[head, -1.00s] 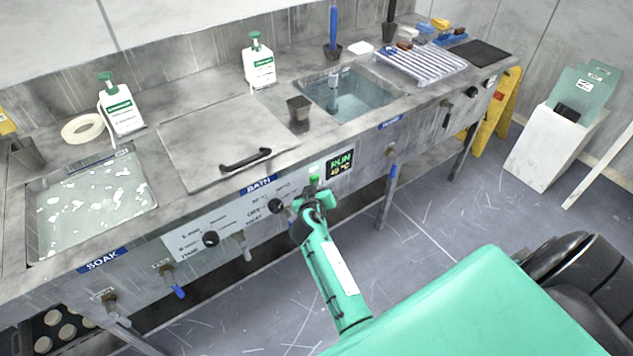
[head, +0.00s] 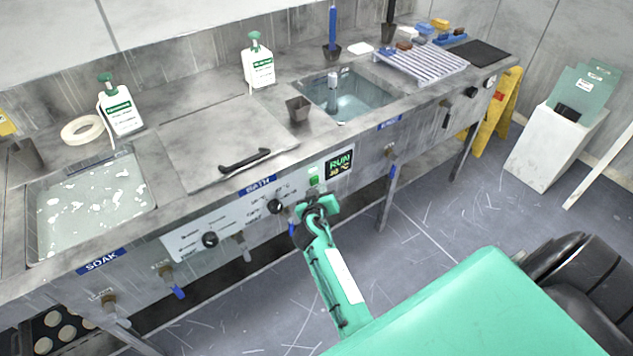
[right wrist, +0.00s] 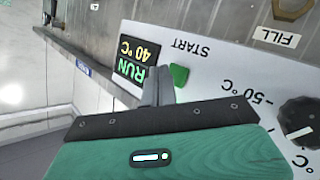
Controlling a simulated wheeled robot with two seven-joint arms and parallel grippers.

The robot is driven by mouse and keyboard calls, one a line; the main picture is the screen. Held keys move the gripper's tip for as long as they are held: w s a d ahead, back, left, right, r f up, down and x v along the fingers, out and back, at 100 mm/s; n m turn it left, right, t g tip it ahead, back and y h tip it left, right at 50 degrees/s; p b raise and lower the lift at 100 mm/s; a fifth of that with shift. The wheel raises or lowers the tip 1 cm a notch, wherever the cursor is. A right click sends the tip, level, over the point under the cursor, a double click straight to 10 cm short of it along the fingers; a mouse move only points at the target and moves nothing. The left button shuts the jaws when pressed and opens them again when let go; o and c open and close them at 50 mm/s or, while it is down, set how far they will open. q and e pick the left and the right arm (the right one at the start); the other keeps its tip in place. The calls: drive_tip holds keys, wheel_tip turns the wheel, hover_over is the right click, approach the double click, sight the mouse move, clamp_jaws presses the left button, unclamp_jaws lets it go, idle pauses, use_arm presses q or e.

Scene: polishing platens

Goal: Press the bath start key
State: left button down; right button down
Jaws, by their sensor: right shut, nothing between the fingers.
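The green start key (head: 313,181) is on the bath's front panel, left of a small display (head: 340,163) that reads RUN. In the right wrist view the key (right wrist: 180,75) sits beside the word START, and the display (right wrist: 133,62) reads RUN 40 °C. My right gripper (head: 315,193) is shut and empty, just below and in front of the key in the head view. In the right wrist view its grey fingertips (right wrist: 158,75) lie beside the key and partly overlap the display's edge. The left gripper is not in view.
The panel (head: 225,229) has black knobs (head: 275,206) left of the key. The bath lid (head: 222,145) with its black handle lies above. A soak basin (head: 150,205) is at left, a rinse sink (head: 397,103) at right.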

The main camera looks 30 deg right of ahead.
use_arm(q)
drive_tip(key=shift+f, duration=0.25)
use_arm(e)
drive_tip(key=shift+f, duration=0.2)
use_arm(q)
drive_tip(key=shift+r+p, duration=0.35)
drive_tip(key=shift+p, duration=0.05)
use_arm(e)
drive_tip(key=s, duration=0.4)
drive_tip(key=shift+s+r, duration=0.15)
drive_tip(key=shift+s, duration=0.25)
